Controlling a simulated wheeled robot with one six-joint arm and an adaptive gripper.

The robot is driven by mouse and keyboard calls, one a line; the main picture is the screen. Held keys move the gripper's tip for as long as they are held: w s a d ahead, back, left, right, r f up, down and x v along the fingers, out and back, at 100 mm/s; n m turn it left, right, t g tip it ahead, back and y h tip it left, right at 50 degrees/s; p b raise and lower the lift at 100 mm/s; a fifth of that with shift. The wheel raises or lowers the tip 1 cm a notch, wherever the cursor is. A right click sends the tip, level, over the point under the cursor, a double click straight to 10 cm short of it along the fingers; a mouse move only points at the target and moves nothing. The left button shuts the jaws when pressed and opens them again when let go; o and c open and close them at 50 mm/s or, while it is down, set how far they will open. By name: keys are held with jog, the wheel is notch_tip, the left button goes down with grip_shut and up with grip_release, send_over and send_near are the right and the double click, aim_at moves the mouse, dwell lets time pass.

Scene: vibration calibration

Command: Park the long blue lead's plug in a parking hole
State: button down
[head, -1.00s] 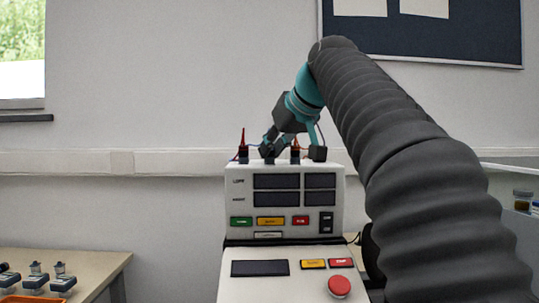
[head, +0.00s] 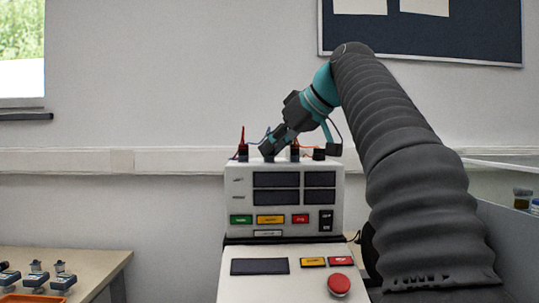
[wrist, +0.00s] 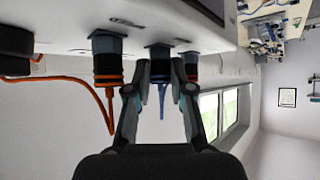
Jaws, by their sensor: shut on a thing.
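My gripper (wrist: 160,85) is shut around a dark plug with a blue tail (wrist: 162,108). The plug lines up with a dark blue-grey socket (wrist: 158,51) on top of the white instrument box; I cannot tell whether it is fully seated or slightly out. In the head view my gripper (head: 268,147) is at the second post from the left, and its fingers hide most of the plug. A thin blue lead shows near the fingers, its course unclear. I cannot make out a parking hole for certain.
An orange-banded plug (wrist: 107,72) with orange lead stands beside my gripper, and a red one (wrist: 191,66) on the other side. A black round post (head: 319,154) is at the box's right end. The white box (head: 235,215) has displays and buttons; a red knob (head: 339,284) sits below.

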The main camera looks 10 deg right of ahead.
jog(key=shift+w+n+g+y, duration=0.1)
jog(key=shift+n+g+y, duration=0.45)
jog(key=shift+n, duration=0.35)
jog(key=shift+r, duration=0.75)
dwell(0.4)
dwell(0.4)
